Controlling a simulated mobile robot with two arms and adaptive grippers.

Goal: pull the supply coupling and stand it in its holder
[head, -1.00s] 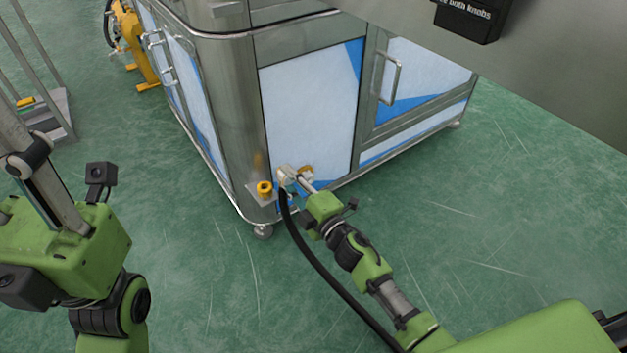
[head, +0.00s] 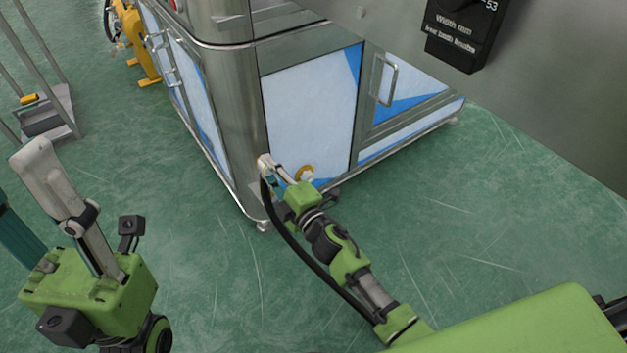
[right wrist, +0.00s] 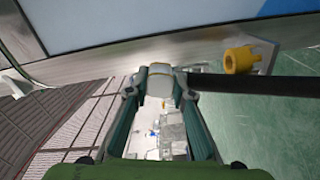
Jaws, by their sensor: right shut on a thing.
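My right gripper (head: 268,166) is shut on the pale supply coupling (right wrist: 160,80), low in front of the steel cabinet's corner. A black hose (head: 290,240) hangs from the coupling in the head view and runs to the right in the right wrist view. A yellow notched cup (right wrist: 240,60) stands on a small plate right of the fingertips in the wrist view, apart from the coupling. In the head view a yellow ring (head: 305,173) shows right of my right gripper; I cannot tell if it is that cup. My left gripper (head: 50,180) is raised at the left, its opening unclear.
The steel cabinet (head: 310,110) with white and blue panels fills the middle. A dark labelled control box (head: 460,35) is at the upper right. A grey framed stand (head: 50,112) is at the left. The green floor (head: 480,220) is clear on the right.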

